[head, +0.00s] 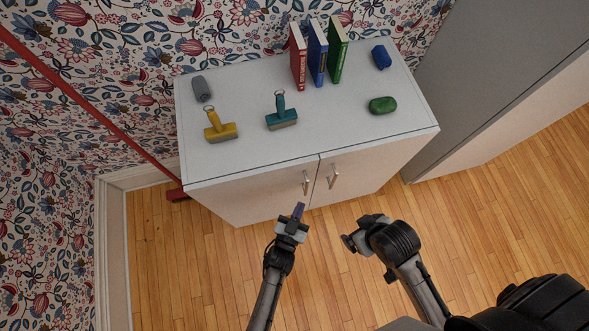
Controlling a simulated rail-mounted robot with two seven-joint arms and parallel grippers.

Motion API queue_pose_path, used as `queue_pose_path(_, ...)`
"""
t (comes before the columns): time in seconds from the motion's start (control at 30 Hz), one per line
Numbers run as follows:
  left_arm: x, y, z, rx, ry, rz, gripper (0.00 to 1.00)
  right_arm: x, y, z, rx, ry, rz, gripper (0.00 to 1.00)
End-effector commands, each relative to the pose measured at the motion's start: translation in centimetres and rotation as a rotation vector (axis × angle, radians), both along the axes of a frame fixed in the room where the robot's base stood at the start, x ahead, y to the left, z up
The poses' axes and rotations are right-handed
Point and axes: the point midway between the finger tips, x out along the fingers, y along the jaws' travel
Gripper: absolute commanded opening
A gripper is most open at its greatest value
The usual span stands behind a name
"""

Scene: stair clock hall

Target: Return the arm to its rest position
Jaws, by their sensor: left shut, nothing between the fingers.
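My left gripper (298,211) is in front of the cabinet, below its door handles in the picture. Its fingers are shut with nothing between them. My right arm's end (365,232) is to its right, over the floor in front of the cabinet. Its fingers do not show clearly, so I cannot tell if they are open or shut. Neither gripper appears to hold anything.
A red pole (90,105) leans left. Wooden floor (170,260) is clear.

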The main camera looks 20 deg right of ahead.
Motion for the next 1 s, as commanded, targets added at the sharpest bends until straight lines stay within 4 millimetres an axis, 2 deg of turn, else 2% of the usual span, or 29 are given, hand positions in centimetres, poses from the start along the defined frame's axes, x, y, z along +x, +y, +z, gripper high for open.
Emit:
queue_pose_path(0.03,-1.1,0.2,0.1,0.001,0.002,0.0,0.0,-0.1,0.0,0.3,0.0,0.002,0.0,0.93)
queue_pose_path(0.2,-3.6,0.5,0.1,-0.001,0.0,-0.001,0.0,-0.1,0.0,0.6,0.0,0.002,0.0,0.93)
queue_pose_path(0.4,-5.2,0.6,0.1,-0.001,-0.001,-0.001,0.0,-0.1,-0.1,0.7,-0.002,0.003,0.002,0.93)
queue_pose_path(0.8,-5.7,0.7,0.1,0.007,-0.008,-0.001,0.0,-0.1,-0.3,0.7,-0.01,0.003,0.005,0.93)
queue_pose_path(0.87,-5.6,0.8,-0.4,0.035,0.007,0.005,0.0,-0.1,-0.3,0.7,-0.009,0.003,0.006,0.93)
queue_pose_path(1.0,-5.5,1.4,-3.2,0.168,0.118,0.038,0.0,-0.1,-0.3,0.7,-0.009,0.003,0.006,0.93)
